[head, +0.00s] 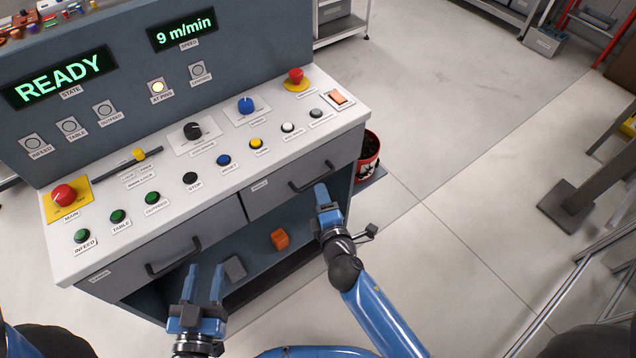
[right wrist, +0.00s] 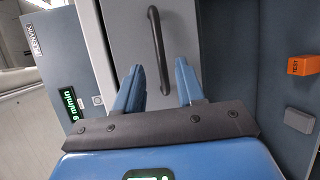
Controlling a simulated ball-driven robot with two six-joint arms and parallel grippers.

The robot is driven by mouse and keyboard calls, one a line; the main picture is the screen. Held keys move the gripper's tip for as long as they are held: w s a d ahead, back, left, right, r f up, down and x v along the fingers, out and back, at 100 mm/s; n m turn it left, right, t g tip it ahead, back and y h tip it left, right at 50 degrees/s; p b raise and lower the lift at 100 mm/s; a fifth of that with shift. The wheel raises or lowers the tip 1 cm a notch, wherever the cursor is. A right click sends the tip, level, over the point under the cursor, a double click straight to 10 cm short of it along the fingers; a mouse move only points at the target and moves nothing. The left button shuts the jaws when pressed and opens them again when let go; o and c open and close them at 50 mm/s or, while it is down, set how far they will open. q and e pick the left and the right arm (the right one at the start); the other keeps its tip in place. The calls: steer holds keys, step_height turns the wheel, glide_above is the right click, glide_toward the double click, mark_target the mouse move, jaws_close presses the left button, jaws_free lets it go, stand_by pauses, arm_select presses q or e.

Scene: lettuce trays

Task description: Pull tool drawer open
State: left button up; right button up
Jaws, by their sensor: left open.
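The console has two grey drawers side by side under its button panel. The left drawer (head: 135,272) has a black bar handle (head: 172,258); the right drawer (head: 285,183) has a similar handle (head: 312,180). Both look shut, and their small labels are too small to read surely. My left gripper (head: 206,272) is open and empty, just below and right of the left handle. My right gripper (head: 322,195) is in front of the right drawer. In the right wrist view its fingers (right wrist: 160,85) are apart, with the handle (right wrist: 157,50) lying ahead, its near end between the fingertips.
An open shelf under the drawers holds an orange block (head: 280,239) and a grey block (head: 235,268). The panel carries buttons and a red main knob (head: 64,195). A red bin (head: 369,152) stands right of the console.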

mark_target(317, 182)
steer(key=shift+x, duration=2.65)
jaws_close()
steer(key=shift+f, duration=0.1)
